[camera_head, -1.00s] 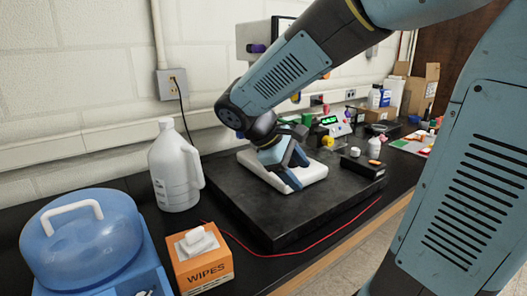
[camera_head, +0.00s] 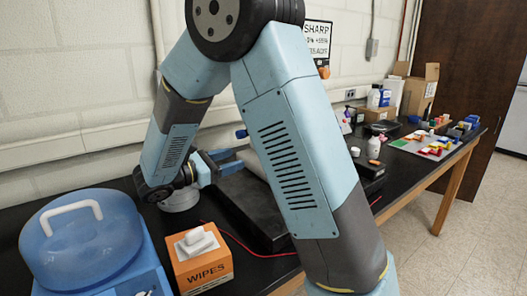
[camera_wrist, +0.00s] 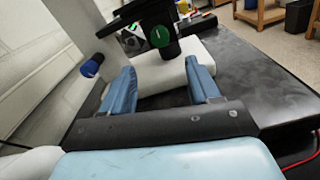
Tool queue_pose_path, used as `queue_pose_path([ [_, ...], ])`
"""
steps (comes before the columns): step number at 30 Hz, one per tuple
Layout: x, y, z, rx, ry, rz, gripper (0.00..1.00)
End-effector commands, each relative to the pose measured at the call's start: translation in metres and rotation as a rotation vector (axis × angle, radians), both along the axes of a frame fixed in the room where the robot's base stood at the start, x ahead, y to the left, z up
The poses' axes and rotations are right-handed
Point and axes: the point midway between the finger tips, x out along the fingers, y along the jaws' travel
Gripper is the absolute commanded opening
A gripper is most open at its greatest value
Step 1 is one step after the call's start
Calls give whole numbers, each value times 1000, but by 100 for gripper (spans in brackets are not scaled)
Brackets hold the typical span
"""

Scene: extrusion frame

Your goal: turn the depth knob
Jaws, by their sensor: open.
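My gripper (camera_head: 224,162) is open, its two blue fingers spread and empty. In the wrist view my gripper (camera_wrist: 160,72) faces a white machine base (camera_wrist: 160,76) with a black part above it. That part carries a green round disc (camera_wrist: 158,37) marked with a light stroke, just beyond and between the fingertips. A dark blue knob (camera_wrist: 91,65) on the pale housing lies left of the left finger, apart from it. A blue knob (camera_head: 241,133) also shows in the head view beside my arm. No readable label tells which is the depth knob. My arm hides most of the machine.
A WIPES box (camera_head: 205,262) and a blue-lidded device (camera_head: 82,240) stand at the front left. A black slab (camera_head: 255,215) lies under the machine, with a red cable beside it. Bottles, cartons and coloured blocks fill the bench's far right.

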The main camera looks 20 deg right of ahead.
Motion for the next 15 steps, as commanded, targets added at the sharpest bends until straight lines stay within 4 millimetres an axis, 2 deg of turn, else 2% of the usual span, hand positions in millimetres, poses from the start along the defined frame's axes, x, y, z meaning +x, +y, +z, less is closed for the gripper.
queue_pose_path([
  [5, 5, -16, 0, -3, 0, -3, 61],
  [15, 23, -72, 0, -1, 0, -2, 61],
])
